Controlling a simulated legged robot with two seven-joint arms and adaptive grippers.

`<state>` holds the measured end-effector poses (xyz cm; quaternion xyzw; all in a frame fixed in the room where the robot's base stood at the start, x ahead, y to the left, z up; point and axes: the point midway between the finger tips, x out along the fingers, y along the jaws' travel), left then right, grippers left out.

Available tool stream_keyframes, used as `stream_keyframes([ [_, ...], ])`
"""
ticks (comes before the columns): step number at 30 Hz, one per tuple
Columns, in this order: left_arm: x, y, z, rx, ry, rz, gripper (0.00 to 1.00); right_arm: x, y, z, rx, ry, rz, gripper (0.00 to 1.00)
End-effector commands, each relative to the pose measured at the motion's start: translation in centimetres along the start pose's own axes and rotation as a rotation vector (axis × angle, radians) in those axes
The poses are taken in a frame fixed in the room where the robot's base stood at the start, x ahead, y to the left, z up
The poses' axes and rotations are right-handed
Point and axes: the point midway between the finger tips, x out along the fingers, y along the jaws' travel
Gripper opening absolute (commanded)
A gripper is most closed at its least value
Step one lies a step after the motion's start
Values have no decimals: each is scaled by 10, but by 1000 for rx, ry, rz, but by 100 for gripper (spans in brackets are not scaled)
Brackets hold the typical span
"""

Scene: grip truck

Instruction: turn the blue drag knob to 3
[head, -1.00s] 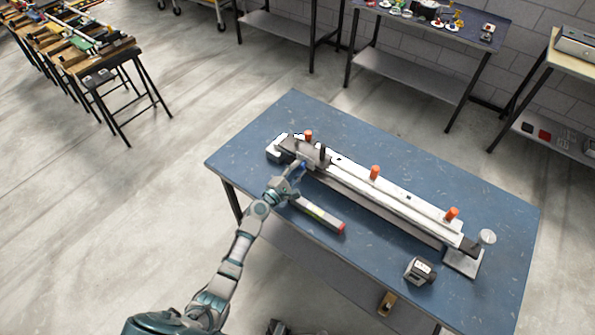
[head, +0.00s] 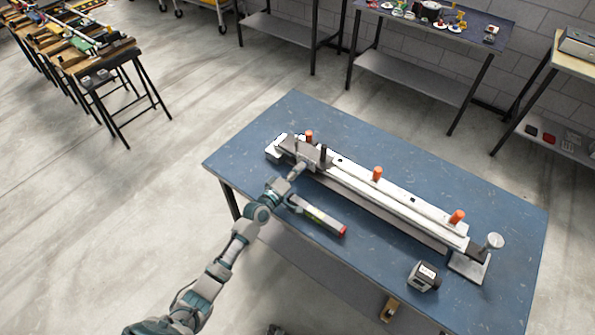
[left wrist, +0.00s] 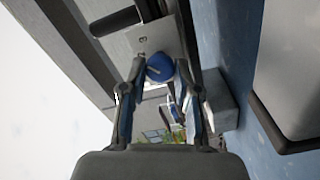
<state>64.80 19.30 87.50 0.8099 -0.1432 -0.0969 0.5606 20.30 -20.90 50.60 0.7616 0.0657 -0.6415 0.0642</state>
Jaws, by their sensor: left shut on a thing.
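The blue drag knob (left wrist: 159,67) sits on a grey plate (left wrist: 155,38) of the carriage in the left wrist view. It has a pale pointer line, and a small dark mark on the plate is too small to read surely. My left gripper (left wrist: 160,72) has a finger on each side of the knob and is shut on it. In the head view my left gripper (head: 297,172) is at the near side of the dark carriage (head: 300,150) at the left end of the long white rail (head: 390,200). The knob is hidden there. My right gripper is not in view.
The rail lies on a blue table (head: 470,180) and carries orange knobs (head: 377,173). A grey bar with a red end (head: 322,216) lies close to my left gripper. A black-and-grey box (head: 424,277) sits near the front edge. The table behind the rail is clear.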

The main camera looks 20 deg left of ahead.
Motion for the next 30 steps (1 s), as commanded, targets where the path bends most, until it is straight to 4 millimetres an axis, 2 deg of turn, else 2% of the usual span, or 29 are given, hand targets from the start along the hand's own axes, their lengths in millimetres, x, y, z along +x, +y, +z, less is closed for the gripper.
stream_keyframes([
  [1, -1, -6, 3, 28, -7, -10, 0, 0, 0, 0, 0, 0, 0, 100],
  [11, -1, -6, 4, 156, -9, -12, 0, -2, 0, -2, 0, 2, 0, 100],
  [27, -1, -9, 5, 177, -12, -16, 0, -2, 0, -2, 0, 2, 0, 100],
  [28, -1, -9, 5, 177, -12, -16, 36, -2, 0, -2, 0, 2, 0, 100],
  [30, -1, -9, 5, 177, -12, -16, 53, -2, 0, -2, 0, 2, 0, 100],
])
